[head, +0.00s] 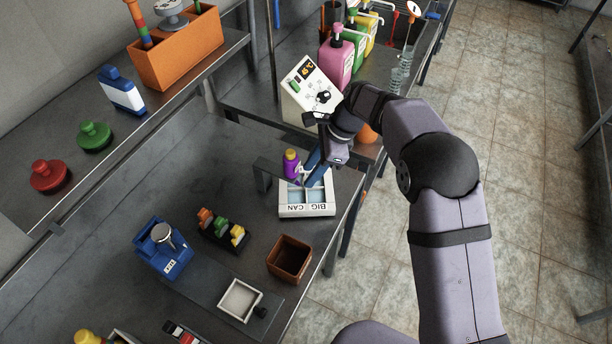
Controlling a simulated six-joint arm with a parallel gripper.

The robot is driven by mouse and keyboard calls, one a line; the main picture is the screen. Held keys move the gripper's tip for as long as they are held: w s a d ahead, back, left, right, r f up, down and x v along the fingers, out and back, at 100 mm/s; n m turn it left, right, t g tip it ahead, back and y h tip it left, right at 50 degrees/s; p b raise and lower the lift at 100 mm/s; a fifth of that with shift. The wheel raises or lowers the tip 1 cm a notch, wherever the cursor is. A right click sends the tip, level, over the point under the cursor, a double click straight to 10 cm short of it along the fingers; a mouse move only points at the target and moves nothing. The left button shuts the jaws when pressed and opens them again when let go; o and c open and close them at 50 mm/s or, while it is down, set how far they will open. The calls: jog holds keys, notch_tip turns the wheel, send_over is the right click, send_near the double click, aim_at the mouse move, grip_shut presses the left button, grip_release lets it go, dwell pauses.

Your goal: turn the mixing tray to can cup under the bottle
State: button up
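The mixing tray (306,211) is white with light blue cups. Its front edge is lettered CAN on the left and BIG on the right. The purple bottle (291,165) with a yellow cap is at the tray's back left, by a dark bracket (263,177). The CAN side is nearer the bottle in the picture; I cannot tell whether a cup is right beneath it. My gripper (316,172) points down at the back right of the tray, right of the bottle. Blue finger-like parts reach the tray; their gap and any contact are too small to make out.
A white control box (309,88) with a lit display and knob stands behind. Pink (336,62), green and yellow pump bottles stand beyond it. A brown open box (289,259), a blue scale (163,250) and a small rack (222,230) are in front.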

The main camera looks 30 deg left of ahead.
jog(key=shift+p+x, duration=0.55)
jog(key=shift+x, duration=1.4)
grip_shut()
